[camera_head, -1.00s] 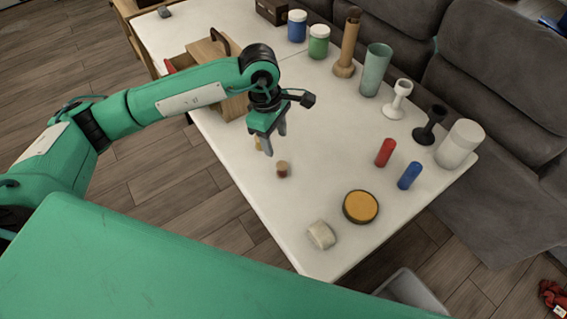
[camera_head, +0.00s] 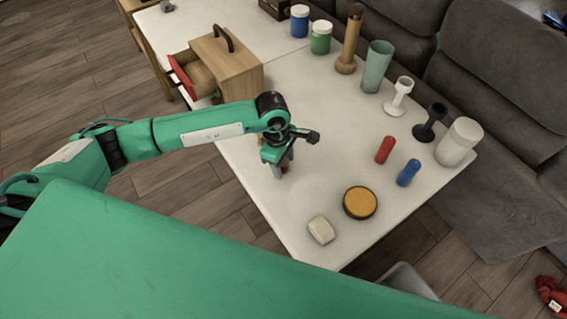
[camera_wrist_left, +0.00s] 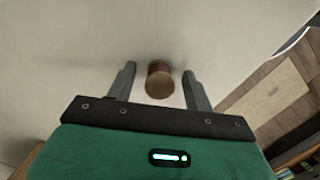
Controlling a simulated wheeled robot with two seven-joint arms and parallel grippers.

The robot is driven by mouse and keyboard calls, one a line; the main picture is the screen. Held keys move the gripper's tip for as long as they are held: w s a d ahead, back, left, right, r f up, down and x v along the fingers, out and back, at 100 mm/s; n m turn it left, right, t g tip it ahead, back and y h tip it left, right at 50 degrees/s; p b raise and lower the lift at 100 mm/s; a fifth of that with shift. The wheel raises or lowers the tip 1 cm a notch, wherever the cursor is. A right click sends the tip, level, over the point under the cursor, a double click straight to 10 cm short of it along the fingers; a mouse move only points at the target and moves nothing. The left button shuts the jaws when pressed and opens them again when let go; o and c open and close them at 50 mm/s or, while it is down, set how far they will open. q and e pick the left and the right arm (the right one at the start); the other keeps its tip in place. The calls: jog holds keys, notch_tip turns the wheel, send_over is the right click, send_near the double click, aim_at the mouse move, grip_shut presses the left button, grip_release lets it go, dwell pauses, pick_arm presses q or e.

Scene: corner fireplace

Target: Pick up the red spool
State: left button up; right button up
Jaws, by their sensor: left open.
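The left gripper is open and holds nothing. My right gripper is not in view.
Cups and jars line the sofa side. A wooden box (camera_head: 235,63) with an open red-fronted drawer (camera_head: 184,77) is behind my arm.

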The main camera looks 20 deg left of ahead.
pick_arm(q)
jog(key=c, duration=1)
jog(key=shift+r, duration=0.1)
